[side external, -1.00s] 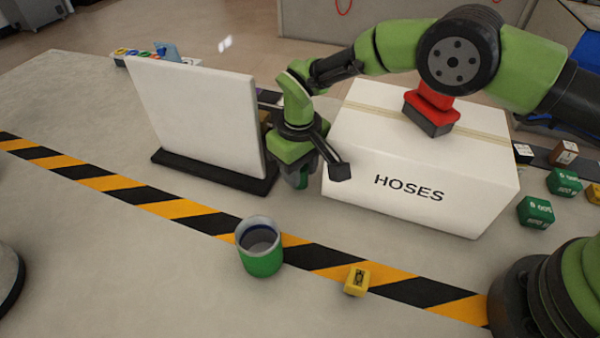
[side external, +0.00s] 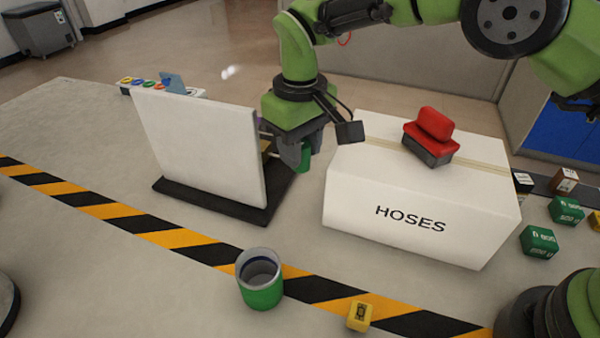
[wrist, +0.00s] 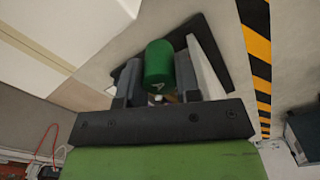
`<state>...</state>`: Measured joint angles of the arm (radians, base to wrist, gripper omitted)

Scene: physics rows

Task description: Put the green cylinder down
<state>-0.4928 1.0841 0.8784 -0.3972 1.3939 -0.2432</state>
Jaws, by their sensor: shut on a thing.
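My gripper (wrist: 157,75) is shut on the green cylinder (wrist: 159,62), which sits between the two fingers in the wrist view. In the side view the green cylinder (side external: 303,156) shows at the lower right of my gripper (side external: 291,152). My gripper is between the white upright panel (side external: 200,145) and the white HOSES box (side external: 400,220), above the table. The cylinder appears held clear of the surface. The panel hides part of the area behind my gripper.
A green and grey cup (side external: 262,292) and a yellow block (side external: 360,316) stand near the striped tape (side external: 150,222). A red and black item (side external: 431,138) lies on the box. Green boxes (side external: 540,241) are at the right. The left of the table (side external: 80,260) is largely clear.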

